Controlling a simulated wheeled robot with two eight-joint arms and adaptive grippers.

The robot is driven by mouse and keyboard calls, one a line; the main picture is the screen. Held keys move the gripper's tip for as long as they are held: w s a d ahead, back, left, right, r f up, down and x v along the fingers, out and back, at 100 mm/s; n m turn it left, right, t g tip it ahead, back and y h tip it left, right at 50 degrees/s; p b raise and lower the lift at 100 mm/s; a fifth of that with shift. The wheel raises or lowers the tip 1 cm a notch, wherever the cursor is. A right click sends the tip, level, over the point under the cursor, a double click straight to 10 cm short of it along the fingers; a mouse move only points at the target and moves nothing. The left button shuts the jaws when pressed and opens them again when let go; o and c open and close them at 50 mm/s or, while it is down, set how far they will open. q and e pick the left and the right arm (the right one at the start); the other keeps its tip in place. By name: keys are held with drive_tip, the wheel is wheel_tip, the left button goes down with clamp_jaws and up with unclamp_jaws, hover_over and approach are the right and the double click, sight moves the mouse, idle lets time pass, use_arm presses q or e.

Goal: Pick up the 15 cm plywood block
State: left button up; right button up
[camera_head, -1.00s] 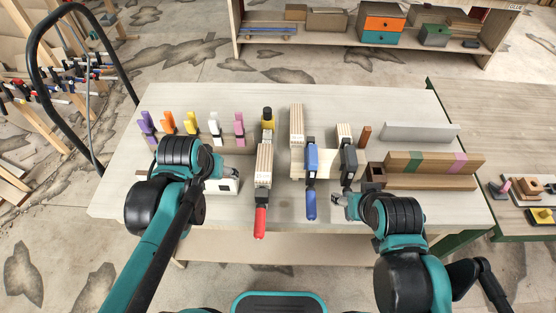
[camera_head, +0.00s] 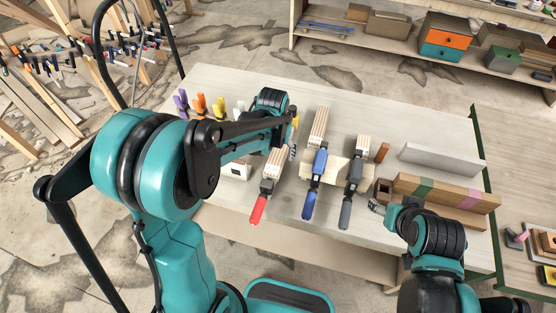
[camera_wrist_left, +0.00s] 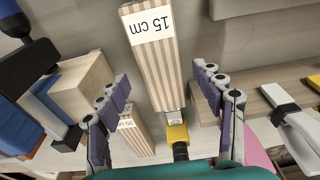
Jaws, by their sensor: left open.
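The 15 cm plywood block (camera_wrist_left: 158,65) is striped, with a white label, and lies between the fingers in the left wrist view. In the head view, the block (camera_head: 275,163) is partly behind my left arm, just behind a red-handled clamp (camera_head: 260,205). My left gripper (camera_wrist_left: 160,85) is open, one finger on each side of the block with gaps showing. In the head view my left gripper (camera_head: 292,138) is over the far end of the block. My right gripper (camera_head: 378,207) is low at the table's front right; its fingers are too small to read.
A 20 cm block (camera_wrist_left: 135,130) lies close by. Blue-handled (camera_head: 315,185) and grey-handled (camera_head: 350,183) clamps are right of the 15 cm block. Colored clamps (camera_head: 199,104) line the left. Long boards (camera_head: 440,190) lie right.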

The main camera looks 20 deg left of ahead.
sight(277, 156)
use_arm(q)
wheel_tip(277, 156, down, 3)
drive_tip(key=shift+f+b, duration=0.15)
drive_tip(key=shift+b, duration=0.15)
drive_tip(key=c, duration=1.4)
